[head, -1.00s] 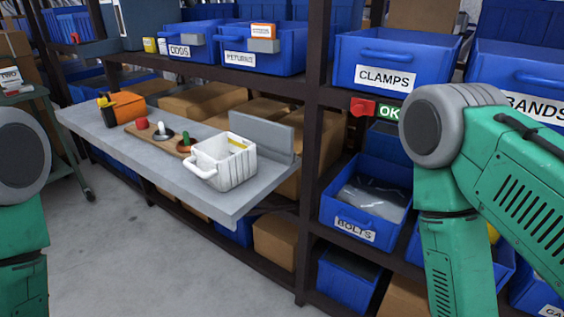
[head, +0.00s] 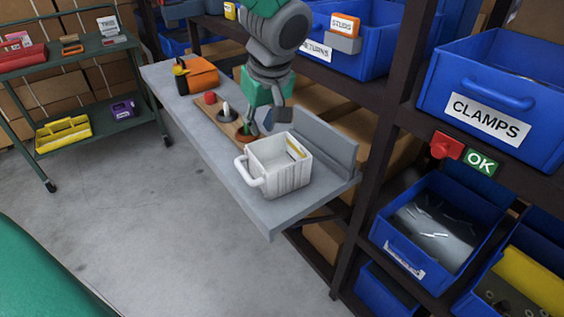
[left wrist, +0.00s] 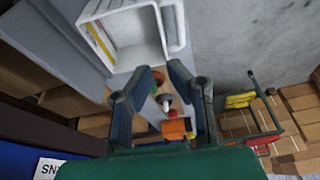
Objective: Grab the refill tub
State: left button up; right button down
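The refill tub seems to be the white ribbed tub (head: 284,178), upright on the grey ledge, with a loop handle on its left side and a yellow item inside. My left gripper (head: 262,122) hangs over the ledge just behind the tub, apart from it in the picture. In the left wrist view the tub (left wrist: 137,28) is at the top, its handle to the right. There the two fingers of my left gripper (left wrist: 162,82) are spread with nothing between them. My right gripper is not in view.
The grey ledge (head: 210,130) also holds a wooden board with a red knob (head: 210,97) and other knobs, and an orange box (head: 200,73). A raised plate (head: 318,138) stands behind the tub. Dark shelf posts and blue bins (head: 497,95) are at right.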

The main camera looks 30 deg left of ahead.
aim_at(256, 159)
pick_arm(q)
jog(key=b+x, duration=0.1)
jog(key=x, duration=0.6)
jog(key=shift+a+r, duration=0.1)
jog(key=shift+a, duration=0.05)
jog(key=shift+f, duration=0.4)
jog(key=b+x, duration=0.1)
jog(key=x, duration=0.3)
jog(key=shift+f, duration=0.25)
jog(key=shift+a+f, duration=0.15)
jog(key=shift+a, duration=0.15)
jog(key=shift+d+f, duration=0.15)
jog(key=shift+d, duration=0.1)
jog(key=shift+a, duration=0.1)
grip_shut()
